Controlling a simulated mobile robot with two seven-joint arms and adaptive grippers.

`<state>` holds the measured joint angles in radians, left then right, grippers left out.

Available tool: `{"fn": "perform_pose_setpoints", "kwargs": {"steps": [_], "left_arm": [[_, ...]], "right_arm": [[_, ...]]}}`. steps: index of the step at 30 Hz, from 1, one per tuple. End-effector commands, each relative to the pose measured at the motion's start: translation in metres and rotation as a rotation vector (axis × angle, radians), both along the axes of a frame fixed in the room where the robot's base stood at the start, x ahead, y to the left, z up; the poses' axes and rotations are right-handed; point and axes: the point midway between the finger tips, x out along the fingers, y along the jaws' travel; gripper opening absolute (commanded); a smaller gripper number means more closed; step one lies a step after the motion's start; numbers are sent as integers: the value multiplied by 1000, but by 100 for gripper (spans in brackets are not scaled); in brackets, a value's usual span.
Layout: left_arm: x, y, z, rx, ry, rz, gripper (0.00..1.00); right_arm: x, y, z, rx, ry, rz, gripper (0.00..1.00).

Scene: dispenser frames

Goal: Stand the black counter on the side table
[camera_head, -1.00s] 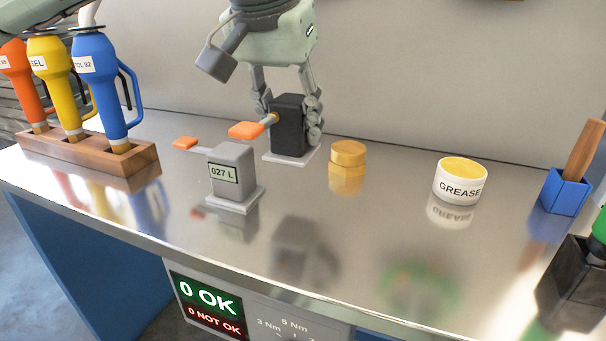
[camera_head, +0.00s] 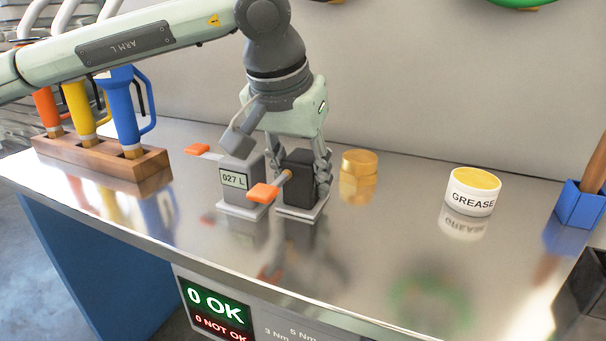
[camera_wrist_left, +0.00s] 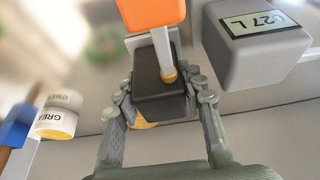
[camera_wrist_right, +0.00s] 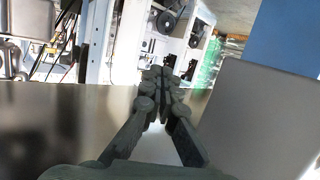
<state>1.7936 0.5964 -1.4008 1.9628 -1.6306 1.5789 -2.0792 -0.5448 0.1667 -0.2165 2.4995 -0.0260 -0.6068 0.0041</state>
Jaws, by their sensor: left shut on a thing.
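The black counter (camera_head: 300,165) is a dark box with a pale base plate and an orange-tipped lever. It is upright at the right of the grey counter (camera_head: 234,180), close beside it. I cannot tell whether its base touches the steel bench. My left gripper (camera_head: 299,173) is shut on the black counter from above. In the left wrist view the black counter (camera_wrist_left: 158,98) is between both fingers. My right gripper (camera_wrist_right: 160,78) shows only in the right wrist view, shut and empty. I cannot make out a side table in these views.
The steel bench (camera_head: 340,265) is clear at the front middle. A brass cylinder (camera_head: 358,176) stands right of the black counter, then a grease tub (camera_head: 472,191) and a blue holder (camera_head: 580,204). A wooden rack (camera_head: 100,159) with several nozzles stands at the left.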

Motion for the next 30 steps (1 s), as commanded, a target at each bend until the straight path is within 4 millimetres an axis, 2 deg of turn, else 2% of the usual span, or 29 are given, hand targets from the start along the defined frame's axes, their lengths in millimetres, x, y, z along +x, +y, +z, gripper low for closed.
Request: {"fn": "perform_pose_setpoints", "kwargs": {"steps": [4,5,7,17,20,30], "left_arm": [[0,0,0,-1,-2,0,0],[0,0,-1,0,0,0,40],[0,0,-1,0,0,0,48],[0,0,0,0,0,0,48],[0,0,3,0,0,0,48],[-26,8,70,-2,-4,0,48]], "right_arm": [[0,2,3,7,-15,3,0],[1,2,4,8,-20,4,0],[1,3,6,11,-25,4,0],[0,3,5,10,-20,5,0],[0,-1,-1,-6,17,-3,0],[-8,-21,-29,-65,150,-37,0]]}}
